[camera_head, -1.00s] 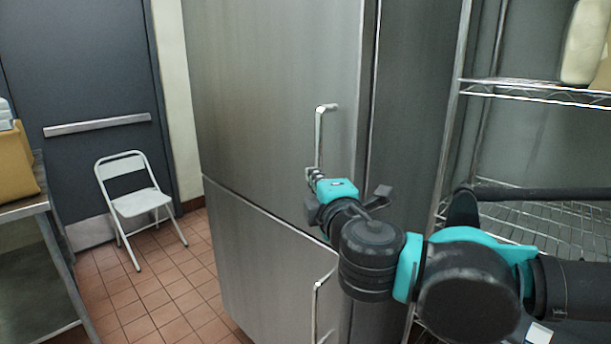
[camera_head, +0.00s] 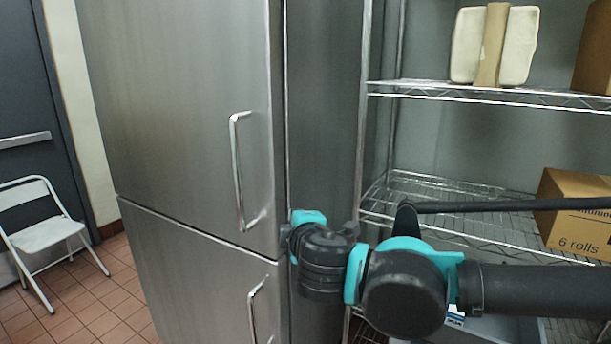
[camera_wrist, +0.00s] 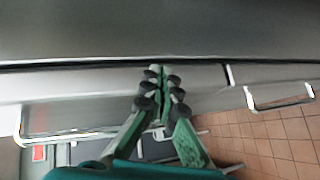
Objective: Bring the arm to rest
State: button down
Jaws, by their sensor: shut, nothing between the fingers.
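My gripper (camera_wrist: 161,82) is shut and empty in the wrist view, its green and black fingers together in front of the steel fridge. In the head view my black and teal arm reaches in from the right, folded, and its wrist end is beside the right edge of the steel fridge (camera_head: 185,100). The fingers are hidden there behind my own arm. The upper door handle (camera_head: 238,170) is left of my wrist, and the lower handle (camera_head: 252,310) is below it. I cannot tell how near the fingers are to the fridge face.
A wire shelf rack (camera_head: 470,90) stands right of the fridge, close behind my arm. It holds pale wrapped packs (camera_head: 519,45) and a cardboard box (camera_head: 570,218). A white folding chair (camera_head: 48,235) stands at left on open tiled floor (camera_head: 85,300).

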jog(key=w+d+f+m+g+h, duration=0.2)
jog(key=w+d+f+m+h, duration=0.25)
jog(key=d+f, duration=0.35)
jog(key=s+d+f+m+g, duration=0.2)
jog(key=d+f+m+g, duration=0.2)
jog(key=d+f+m, duration=0.3)
jog(key=s+d+f+m+g+y, duration=0.1)
jog(key=s+d+f+m+g, duration=0.2)
jog(key=d+f+m, duration=0.4)
jog(key=shift+s+d+f+g, duration=0.35)
jog(key=shift+f+g, duration=0.45)
jog(key=shift+f, duration=3.2)
